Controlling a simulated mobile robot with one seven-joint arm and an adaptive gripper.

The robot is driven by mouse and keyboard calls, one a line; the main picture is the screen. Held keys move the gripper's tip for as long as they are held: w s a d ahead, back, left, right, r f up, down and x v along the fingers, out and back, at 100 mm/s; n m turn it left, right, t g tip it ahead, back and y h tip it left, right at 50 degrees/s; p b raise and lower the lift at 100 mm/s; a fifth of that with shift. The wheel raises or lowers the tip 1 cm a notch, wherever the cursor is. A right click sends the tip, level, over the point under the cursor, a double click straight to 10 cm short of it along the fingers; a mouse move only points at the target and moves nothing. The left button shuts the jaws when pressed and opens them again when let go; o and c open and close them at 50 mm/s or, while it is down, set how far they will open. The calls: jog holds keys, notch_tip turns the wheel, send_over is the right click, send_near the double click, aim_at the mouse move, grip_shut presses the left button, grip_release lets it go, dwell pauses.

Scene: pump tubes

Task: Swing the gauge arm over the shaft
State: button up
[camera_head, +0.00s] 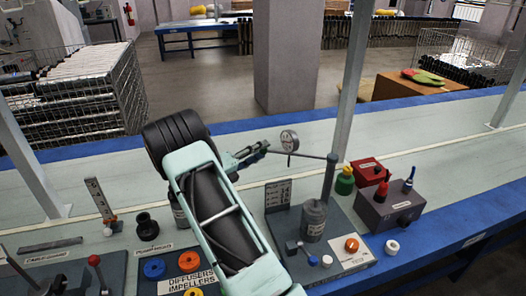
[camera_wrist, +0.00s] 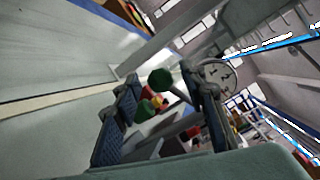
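The gauge arm (camera_head: 312,155) is a thin horizontal bar reaching left from the top of an upright post (camera_head: 328,180). My gripper (camera_head: 258,154) is at the bar's left end, beside the gauge. In the wrist view my gripper (camera_wrist: 160,112) has its fingers spread apart. A dark green round end (camera_wrist: 160,80) shows in the gap, and the dial (camera_wrist: 216,74) is behind the right finger. I cannot tell whether a finger touches the bar. A grey cylinder (camera_head: 313,220), possibly holding the shaft, stands below; no shaft is clearly visible.
A grey box (camera_head: 390,207) with red and blue tops and a green bottle (camera_head: 344,181) stand right of the post. A marked plate (camera_head: 278,195) stands left of the cylinder. Orange and blue rings (camera_head: 155,268) lie at front left. The bench behind is clear.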

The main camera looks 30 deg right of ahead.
jog(key=shift+w+d, duration=0.2)
jog(key=shift+d, duration=0.7)
jog(key=shift+c, duration=0.4)
grip_shut()
